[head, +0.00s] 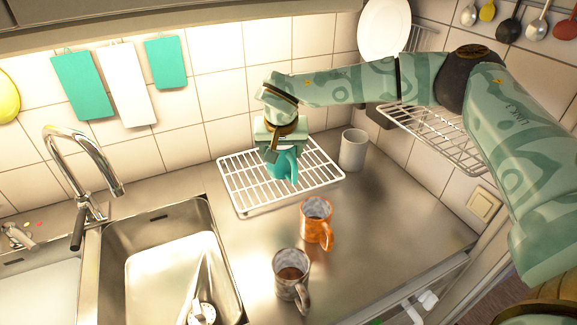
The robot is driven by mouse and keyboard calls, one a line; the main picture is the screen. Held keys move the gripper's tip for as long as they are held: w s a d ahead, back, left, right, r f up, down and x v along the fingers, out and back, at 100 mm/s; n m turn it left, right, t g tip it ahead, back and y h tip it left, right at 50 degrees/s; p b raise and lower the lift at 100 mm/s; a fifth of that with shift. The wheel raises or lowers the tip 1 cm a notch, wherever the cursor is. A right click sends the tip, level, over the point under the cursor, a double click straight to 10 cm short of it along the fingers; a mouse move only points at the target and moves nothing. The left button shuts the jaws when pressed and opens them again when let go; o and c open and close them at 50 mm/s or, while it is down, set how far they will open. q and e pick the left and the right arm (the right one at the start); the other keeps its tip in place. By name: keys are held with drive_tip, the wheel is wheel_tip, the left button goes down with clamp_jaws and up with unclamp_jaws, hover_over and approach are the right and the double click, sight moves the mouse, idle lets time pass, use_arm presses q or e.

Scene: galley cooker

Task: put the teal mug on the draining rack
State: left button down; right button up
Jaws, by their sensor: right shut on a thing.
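The teal mug (286,167) is in my right gripper (278,150), which is shut on it. The gripper reaches down from above and hides much of the mug. The mug shows over the middle of the white wire draining rack (240,188), which lies on the steel counter behind the front mugs. I cannot tell whether the mug touches the rack's wires. My left gripper is not in view.
A pale grey cup (353,149) stands just right of the rack. An orange mug (316,222) and a grey-brown mug (291,279) stand in front. The sink (160,225) with its tap (85,175) is at left. A wire wall shelf (440,138) is at right.

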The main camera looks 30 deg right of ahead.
drive_tip(key=w+d+f+b, duration=0.1)
drive_tip(key=f, duration=0.2)
drive_tip(key=w+d+f+b, duration=0.1)
drive_tip(key=w+d+f, duration=0.1)
drive_tip(key=f, duration=0.1)
drive_tip(key=w+d+f+b, duration=0.1)
drive_tip(key=w+d+f, duration=0.1)
drive_tip(key=f, duration=0.2)
drive_tip(key=shift+w+f, duration=0.1)
drive_tip(key=shift+w, duration=0.05)
drive_tip(key=shift+a, duration=0.1)
drive_tip(key=o, duration=1.2)
drive_tip(key=shift+f, duration=0.1)
drive_tip(key=shift+o, duration=0.2)
